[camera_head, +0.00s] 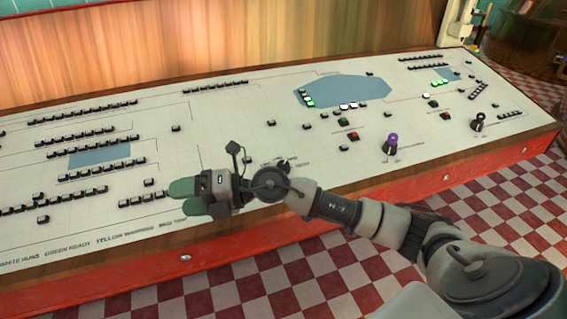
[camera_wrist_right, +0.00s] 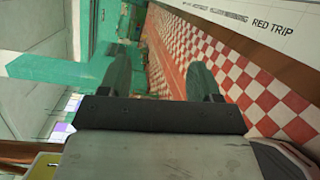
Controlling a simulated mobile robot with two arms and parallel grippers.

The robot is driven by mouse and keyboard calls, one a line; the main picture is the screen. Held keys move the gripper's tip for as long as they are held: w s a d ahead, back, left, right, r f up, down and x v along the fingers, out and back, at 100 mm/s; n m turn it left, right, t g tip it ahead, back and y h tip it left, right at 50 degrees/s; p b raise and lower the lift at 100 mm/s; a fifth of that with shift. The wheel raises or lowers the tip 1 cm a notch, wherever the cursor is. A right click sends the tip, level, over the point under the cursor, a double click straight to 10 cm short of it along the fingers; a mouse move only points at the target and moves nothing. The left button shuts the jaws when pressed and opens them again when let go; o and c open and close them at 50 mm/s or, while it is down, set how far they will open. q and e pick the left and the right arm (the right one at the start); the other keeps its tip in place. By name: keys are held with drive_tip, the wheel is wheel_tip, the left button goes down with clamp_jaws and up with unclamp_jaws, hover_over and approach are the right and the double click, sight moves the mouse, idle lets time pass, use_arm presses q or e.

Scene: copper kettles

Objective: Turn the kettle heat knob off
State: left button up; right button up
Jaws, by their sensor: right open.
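A sloped cream control panel (camera_head: 240,130) runs across the head view. A purple-topped knob (camera_head: 391,141) stands on its right part, and a black knob (camera_head: 478,122) stands farther right. Their labels are too small to read, so I cannot tell which is the kettle heat knob. My right gripper (camera_head: 178,198) is open and empty over the panel's front left edge, pointing left, well left of both knobs. In the right wrist view its two fingers (camera_wrist_right: 160,78) are apart with nothing between them. My left gripper is not in view.
Several small black buttons and lit green indicators (camera_head: 308,98) cover the panel, around a blue-grey display shape (camera_head: 345,90). A red front edge (camera_head: 270,222) runs along the panel. The checkered floor (camera_head: 490,205) at the right front is clear. A wooden wall (camera_head: 200,40) stands behind.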

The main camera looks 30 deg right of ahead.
drive_tip(key=w+d+f+n+g+h, duration=0.2)
drive_tip(key=w+d+f+n+h, duration=0.1)
drive_tip(key=d+h, duration=0.4)
drive_tip(key=m+g+h, duration=0.1)
drive_tip(key=m+h, duration=0.2)
drive_tip(key=h, duration=0.6)
approach(283, 164)
drive_tip(key=x, duration=0.9)
drive_tip(key=shift+f+p, duration=0.15)
drive_tip(key=shift+p, duration=0.2)
drive_tip(key=c, duration=0.9)
